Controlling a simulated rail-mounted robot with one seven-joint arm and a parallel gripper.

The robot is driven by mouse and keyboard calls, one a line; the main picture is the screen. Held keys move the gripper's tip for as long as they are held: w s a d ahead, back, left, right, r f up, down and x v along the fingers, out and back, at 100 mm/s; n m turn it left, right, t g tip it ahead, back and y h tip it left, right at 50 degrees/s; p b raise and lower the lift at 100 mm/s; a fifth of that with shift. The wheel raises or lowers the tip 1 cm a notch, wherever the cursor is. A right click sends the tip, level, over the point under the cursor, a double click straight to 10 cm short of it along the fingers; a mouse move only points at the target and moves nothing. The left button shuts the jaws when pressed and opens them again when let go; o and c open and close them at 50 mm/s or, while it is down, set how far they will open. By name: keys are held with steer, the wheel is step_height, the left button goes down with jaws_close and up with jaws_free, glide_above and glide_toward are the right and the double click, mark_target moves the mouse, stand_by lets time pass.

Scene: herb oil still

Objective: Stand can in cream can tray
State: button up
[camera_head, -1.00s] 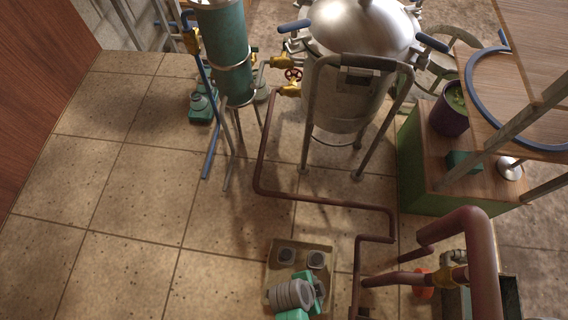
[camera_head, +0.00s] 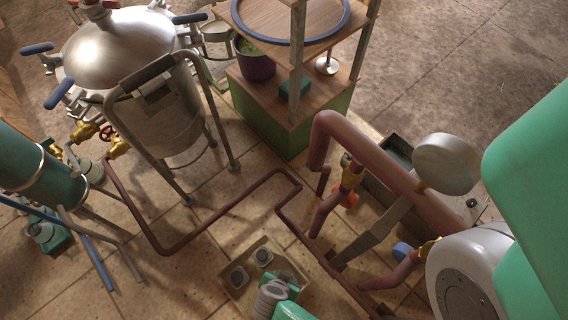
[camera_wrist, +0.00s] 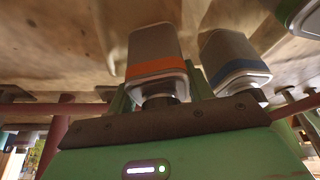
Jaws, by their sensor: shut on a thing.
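The tan, low-walled cream can tray (camera_head: 280,262) lies on the floor in the lower middle of the head view. Two small grey cans, a left one (camera_head: 238,278) and a far one (camera_head: 263,256), stand in it. My green gripper (camera_wrist: 160,95) is over the tray's near part; its arm hides the fingertips in the head view. In the wrist view, it is shut on a grey can with an orange band (camera_wrist: 156,58), gripped at its dark neck. A blue-banded can (camera_wrist: 232,58) is close beside it. Whether the held can touches the tray bottom is unclear.
A reddish-brown pipe (camera_head: 222,215) runs past the tray's far side and bends down its right. A steel still pot (camera_head: 165,115) on legs and a green-sided shelf unit (camera_head: 285,130) stand beyond. Another can (camera_wrist: 303,18) shows at the wrist view's upper right corner.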

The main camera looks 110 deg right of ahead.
steer(key=shift+f, duration=0.35)
steer(key=shift+f, duration=0.2)
steer(key=o, duration=1.2)
steer(key=shift+r, duration=0.1)
steer(key=shift+r, duration=0.4)
steer(key=p+v, duration=0.2)
steer(key=v, duration=0.9)
steer(key=shift+w+a+p, duration=0.2)
steer(key=shift+p, duration=0.2)
